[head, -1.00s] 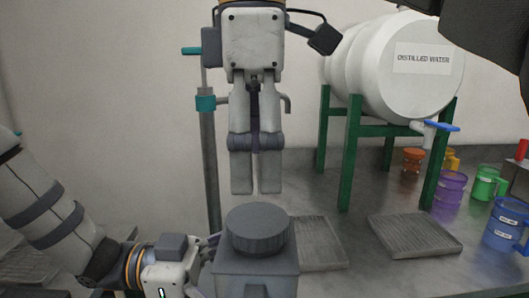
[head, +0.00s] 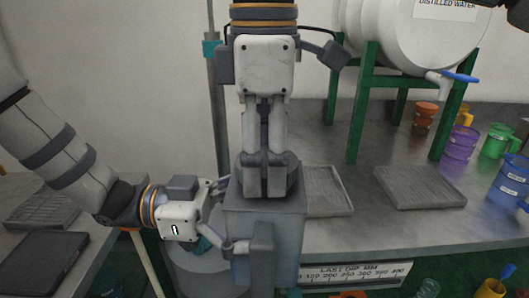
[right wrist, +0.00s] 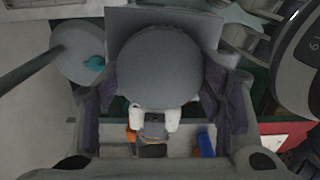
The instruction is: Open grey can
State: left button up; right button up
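The grey can (head: 265,225) is a box-shaped body with a round, dark grey lid (head: 294,180) on top. It stands upright below my right gripper (head: 265,180), whose fingers point down around the lid. The right wrist view shows the round lid (right wrist: 158,68) from above, with a finger close on either side. No clear grip on the lid shows. My left gripper (head: 240,218) comes from the left at the can's body, one finger pad lying against the front face. Its other finger is partly hidden behind the can.
A distilled water barrel (head: 405,25) stands on a green frame (head: 357,120) at the back right. Grey trays (head: 420,187) lie on the worktop, with coloured cups (head: 460,145) further right. A metal pole (head: 214,110) rises behind the can.

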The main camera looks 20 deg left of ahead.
jog(key=c, duration=0.3)
jog(key=n, duration=0.6)
jog(key=shift+n, duration=0.4)
jog(key=n, duration=0.4)
jog(key=shift+s+d, duration=0.1)
jog(key=n, duration=0.7)
jog(key=shift+d, duration=0.1)
jog(key=n, duration=0.4)
jog(key=shift+c, duration=0.3)
jog(key=n, duration=0.3)
jog(key=shift+d+n, duration=0.1)
jog(key=shift+n, duration=0.2)
jog(key=n, duration=0.3)
jog(key=shift+n, duration=0.3)
jog(key=n, duration=0.3)
jog(key=shift+n, duration=0.4)
jog(key=n, duration=0.6)
jog(key=shift+w+r+n, duration=0.1)
jog(key=shift+w+n, duration=0.15)
jog(key=shift+n, duration=0.15)
jog(key=n, duration=0.7)
jog(key=shift+w, duration=0.1)
jog(key=n, duration=0.7)
jog(key=shift+n, duration=0.3)
jog(key=shift+w, duration=0.1)
